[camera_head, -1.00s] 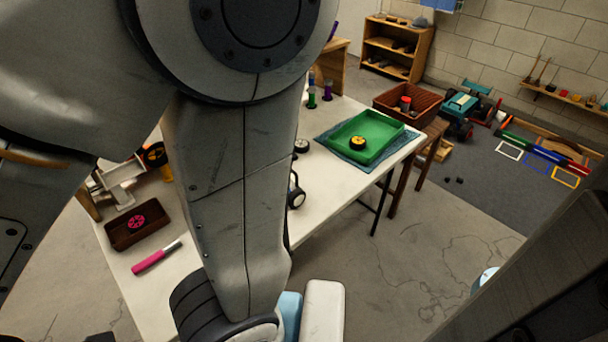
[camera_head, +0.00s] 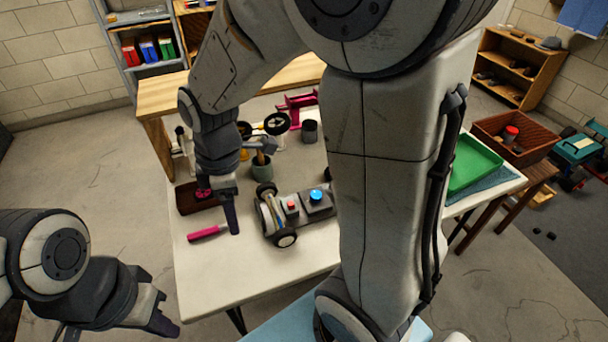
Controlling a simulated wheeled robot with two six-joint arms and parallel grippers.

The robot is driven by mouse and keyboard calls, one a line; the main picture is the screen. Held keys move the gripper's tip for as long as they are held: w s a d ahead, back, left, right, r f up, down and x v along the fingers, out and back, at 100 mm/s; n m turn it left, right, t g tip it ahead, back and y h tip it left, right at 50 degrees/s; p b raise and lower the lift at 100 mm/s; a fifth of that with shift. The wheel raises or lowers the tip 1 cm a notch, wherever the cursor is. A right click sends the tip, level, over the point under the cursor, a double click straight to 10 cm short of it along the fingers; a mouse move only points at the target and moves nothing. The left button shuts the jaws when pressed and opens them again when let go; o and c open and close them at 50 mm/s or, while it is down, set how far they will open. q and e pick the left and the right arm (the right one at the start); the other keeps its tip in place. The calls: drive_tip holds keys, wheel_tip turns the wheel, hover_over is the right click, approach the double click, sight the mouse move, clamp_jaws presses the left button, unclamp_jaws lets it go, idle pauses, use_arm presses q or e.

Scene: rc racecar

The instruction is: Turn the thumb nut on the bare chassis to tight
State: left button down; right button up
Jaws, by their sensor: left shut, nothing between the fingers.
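The bare chassis (camera_head: 300,212), dark with black wheels, sits on the pale table. A blue round knob (camera_head: 316,196) and a smaller red knob (camera_head: 292,206) stand on its top; I cannot tell for sure which is the thumb nut, nor how tight either is. My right gripper (camera_head: 233,218) points down just left of the chassis in the picture, apart from the knobs; its finger gap is not clear. My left gripper (camera_head: 164,322) is shut and empty at the lower left, off the table's near left side.
A brown tray (camera_head: 186,203) with a pink wheel and a pink-handled tool (camera_head: 208,232) lie left of the chassis. Cups and a wheeled stand are behind. A green tray (camera_head: 474,165) is right, partly behind my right arm, which hides part of the table.

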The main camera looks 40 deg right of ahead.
drive_tip(key=w+d+f+n, duration=0.2)
drive_tip(key=w+d+n, duration=0.1)
drive_tip(key=d, duration=0.4)
drive_tip(key=w+d+f+n, duration=0.2)
drive_tip(key=w+d, duration=0.2)
drive_tip(key=d, duration=0.3)
drive_tip(key=n, duration=0.5)
hover_over(316, 194)
wheel_tip(316, 194, down, 5)
drive_tip(key=shift+h, duration=0.3)
wheel_tip(316, 194, down, 10)
drive_tip(key=shift+f+p, duration=0.1)
drive_tip(key=shift+p, duration=0.25)
clamp_jaws()
